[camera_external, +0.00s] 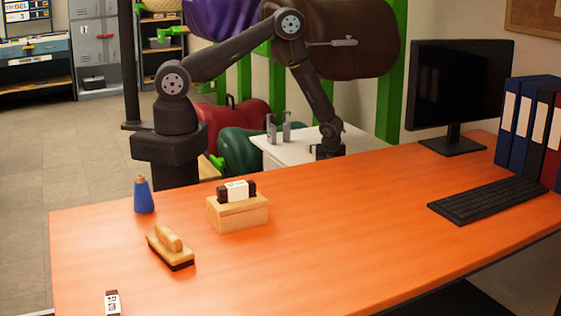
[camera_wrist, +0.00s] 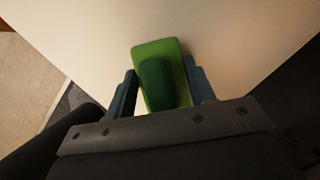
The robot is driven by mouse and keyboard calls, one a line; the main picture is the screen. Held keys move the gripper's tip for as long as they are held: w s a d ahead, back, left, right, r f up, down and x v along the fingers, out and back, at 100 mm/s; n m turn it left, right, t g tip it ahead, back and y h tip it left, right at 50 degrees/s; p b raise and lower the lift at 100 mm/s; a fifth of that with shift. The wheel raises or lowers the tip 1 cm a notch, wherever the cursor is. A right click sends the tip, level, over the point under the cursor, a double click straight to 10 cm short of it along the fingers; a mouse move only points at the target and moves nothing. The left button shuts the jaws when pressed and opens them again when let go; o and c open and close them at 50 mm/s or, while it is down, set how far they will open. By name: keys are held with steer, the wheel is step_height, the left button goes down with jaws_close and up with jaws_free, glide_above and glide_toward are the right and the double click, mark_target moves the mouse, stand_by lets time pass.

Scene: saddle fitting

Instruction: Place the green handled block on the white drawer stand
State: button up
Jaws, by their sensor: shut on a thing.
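The green handled block (camera_wrist: 168,47) is between the fingers of my gripper (camera_wrist: 160,72) in the wrist view, with its darker green handle toward the camera. My gripper is shut on it. Behind the block is the pale top of the white drawer stand (camera_wrist: 235,35). Whether the block touches that top or is just above it, I cannot tell. In the external view the white stand (camera_external: 290,151) is behind the orange table, and my gripper (camera_external: 328,152) is low at its right part. The block is not visible there.
Two grey pump-like items (camera_external: 279,129) stand at the back left of the stand. The orange table (camera_external: 330,215) is in front, with a wooden box (camera_external: 238,214), brush (camera_external: 170,247), blue bottle (camera_external: 143,196), keyboard (camera_external: 485,199) and monitor (camera_external: 460,85). A dark green rounded object (camera_external: 240,152) is left of the stand.

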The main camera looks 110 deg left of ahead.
steer(key=shift+f, duration=0.1)
steer(key=o, duration=1.1)
steer(key=v, duration=1.2)
steer(key=x, duration=1.2)
steer(key=shift+r, duration=1)
